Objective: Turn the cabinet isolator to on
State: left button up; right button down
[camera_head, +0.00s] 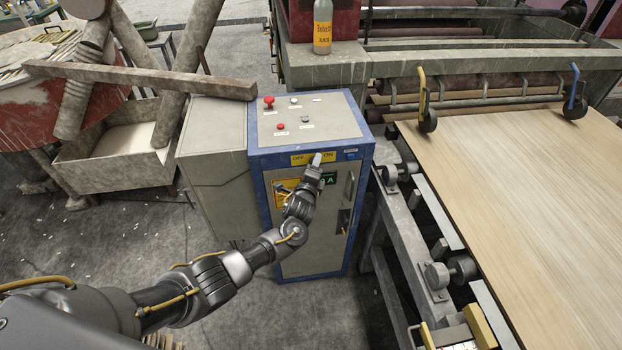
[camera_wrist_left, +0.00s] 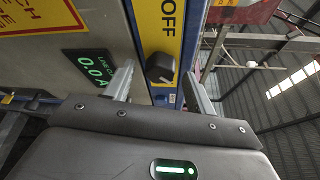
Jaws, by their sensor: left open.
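The cabinet (camera_head: 325,235) is grey with a blue frame and stands in the middle of the head view. A yellow OFF/ON label (camera_head: 299,159) runs along its upper front edge. The black isolator knob (camera_wrist_left: 160,67) shows in the left wrist view, on the yellow plate (camera_wrist_left: 157,25) beside the word OFF. My left gripper (camera_head: 316,160) is at the label and hides the knob in the head view. In the wrist view its fingers are open, one on each side of the knob; contact cannot be told. Which way the knob points is unclear. My right gripper is not in view.
A green display (camera_wrist_left: 90,68) reads 0.0 A beside the knob. Red buttons (camera_head: 269,101) sit on the cabinet top. A bottle (camera_head: 322,27) stands behind. A conveyor with a wood sheet (camera_head: 510,170) is close on the right; a metal bin (camera_head: 110,160) is left.

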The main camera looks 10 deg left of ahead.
pick_arm(q)
jog(key=s+r+b, duration=0.1)
jog(key=s, duration=0.8)
jog(key=shift+s, duration=0.35)
jog(key=shift+d, duration=0.1)
